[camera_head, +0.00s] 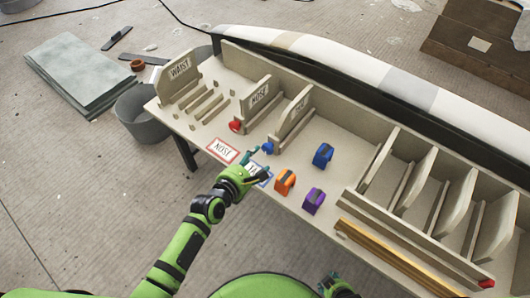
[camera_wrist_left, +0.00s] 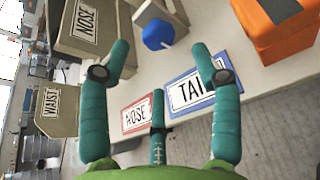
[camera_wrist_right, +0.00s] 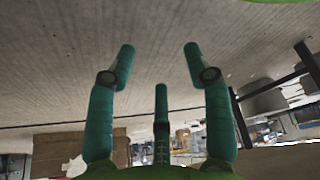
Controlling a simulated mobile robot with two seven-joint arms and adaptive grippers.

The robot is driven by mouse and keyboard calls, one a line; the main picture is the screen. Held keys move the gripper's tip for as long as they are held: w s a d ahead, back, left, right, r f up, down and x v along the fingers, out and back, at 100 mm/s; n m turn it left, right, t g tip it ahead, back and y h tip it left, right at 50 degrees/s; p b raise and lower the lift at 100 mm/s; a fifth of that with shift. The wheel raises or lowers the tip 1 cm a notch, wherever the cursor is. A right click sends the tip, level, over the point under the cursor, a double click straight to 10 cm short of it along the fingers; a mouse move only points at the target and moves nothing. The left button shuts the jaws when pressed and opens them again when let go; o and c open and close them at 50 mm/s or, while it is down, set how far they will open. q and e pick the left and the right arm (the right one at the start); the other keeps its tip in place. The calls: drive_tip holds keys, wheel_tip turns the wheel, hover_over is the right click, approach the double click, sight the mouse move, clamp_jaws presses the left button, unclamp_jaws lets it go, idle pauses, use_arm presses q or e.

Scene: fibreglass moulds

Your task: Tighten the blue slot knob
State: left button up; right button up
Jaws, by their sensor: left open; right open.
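The blue slot knob (camera_head: 267,148) sits at the front end of a wooden slot on the bench, near the blue-framed tail card (camera_head: 262,175). It also shows in the left wrist view (camera_wrist_left: 158,34), just beyond the fingertips and between them. My left gripper (camera_head: 252,158) is open and empty over the bench's front edge, close to the knob and apart from it. Its teal fingers (camera_wrist_left: 160,60) are spread wide in the left wrist view. My right gripper (camera_wrist_right: 158,60) is open and empty, with only floor between its fingers.
A red knob (camera_head: 235,126) sits at the NOSE slot, and a red-framed NOSE card (camera_head: 223,150) lies in front. Orange (camera_head: 285,181), purple (camera_head: 314,201) and blue (camera_head: 323,155) blocks stand to the right. A grey bucket (camera_head: 142,113) stands left of the bench.

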sight(266, 151)
use_arm(q)
drive_tip(key=shift+w+d+f, duration=0.1)
drive_tip(key=shift+w+d, duration=0.25)
drive_tip(key=shift+w, duration=0.05)
drive_tip(key=b+x, duration=0.2)
drive_tip(key=x, duration=0.3)
drive_tip(key=shift+a, duration=0.15)
drive_tip(key=shift+w+d+f, duration=0.15)
drive_tip(key=shift+w+d, duration=0.1)
drive_tip(key=shift+w, duration=0.2)
use_arm(e)
drive_tip(key=shift+t, duration=0.4)
drive_tip(key=w, duration=0.4)
drive_tip(key=shift+a+f, duration=0.1)
drive_tip(key=shift+a, duration=0.15)
use_arm(q)
drive_tip(key=c, duration=1.1)
